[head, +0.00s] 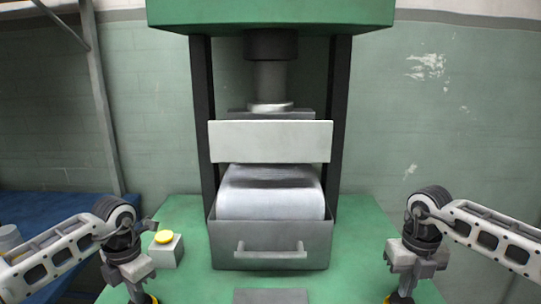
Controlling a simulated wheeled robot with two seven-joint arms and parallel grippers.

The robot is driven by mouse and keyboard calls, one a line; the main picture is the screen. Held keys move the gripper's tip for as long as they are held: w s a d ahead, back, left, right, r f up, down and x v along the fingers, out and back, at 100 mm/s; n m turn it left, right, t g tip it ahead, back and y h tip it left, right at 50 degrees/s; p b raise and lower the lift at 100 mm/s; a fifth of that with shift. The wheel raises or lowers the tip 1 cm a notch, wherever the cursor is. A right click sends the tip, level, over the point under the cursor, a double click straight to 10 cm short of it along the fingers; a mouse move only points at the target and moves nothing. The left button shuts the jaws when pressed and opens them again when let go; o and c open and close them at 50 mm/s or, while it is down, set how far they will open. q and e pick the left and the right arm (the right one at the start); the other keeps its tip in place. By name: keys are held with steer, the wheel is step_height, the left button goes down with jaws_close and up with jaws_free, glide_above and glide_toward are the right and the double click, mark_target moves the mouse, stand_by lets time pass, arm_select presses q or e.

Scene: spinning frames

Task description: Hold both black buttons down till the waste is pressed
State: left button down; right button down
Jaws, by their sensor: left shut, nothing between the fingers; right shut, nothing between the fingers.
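The press has a grey plate (270,142) under a ram (270,82). A silvery, rounded bundle of waste (270,200) sits in a grey bin (228,247) with a front handle. The plate's lower edge is right at the top of the waste; I cannot tell whether they touch. My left gripper (142,292) points down at the lower left, shut. My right gripper (399,294) points down at the lower right, also shut. Yellow-and-black bits show at each gripper's tip by the bottom edge. The black buttons are mostly hidden there, and contact cannot be told.
A yellow button (164,237) on a pale box stands just right of my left gripper. The green table (350,275) is clear between the bin and my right gripper. Dark posts flank the plate. A blue surface (45,207) lies at the left.

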arm_select(q)
steer(key=shift+f, duration=0.1)
arm_select(e)
steer(key=shift+f, duration=1.2)
stand_by(1.4)
steer(key=shift+r, duration=3.1)
steer(key=s+r, duration=0.3)
steer(key=s, duration=0.4)
arm_select(q)
steer(key=shift+r, duration=3.1)
